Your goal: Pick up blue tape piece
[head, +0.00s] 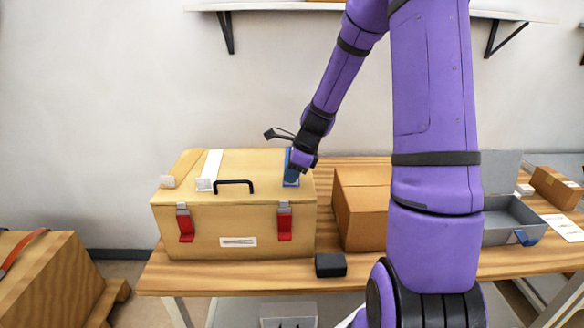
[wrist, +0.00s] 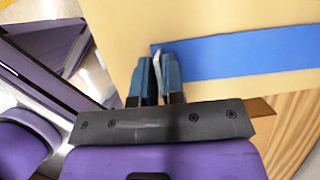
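The blue tape piece (head: 291,168) lies as a strip on the right part of the lid of a yellow box (head: 245,220). In the wrist view the blue tape piece (wrist: 240,53) runs right from just beyond my fingertips. My gripper (head: 301,160) is over the box lid at the tape; in the wrist view my gripper (wrist: 157,72) has its two fingers close together. A thin pale tab at the tape's end stands between the fingers and fills the narrow gap. The tape still looks flat on the lid.
The box has a black handle (head: 234,183), red latches (head: 185,224) and a white strip (head: 210,168) on its lid. A cardboard box (head: 361,212) stands right of it on the wooden table (head: 195,280). A small black block (head: 330,265) is in front. A grey open case (head: 512,222) is at right.

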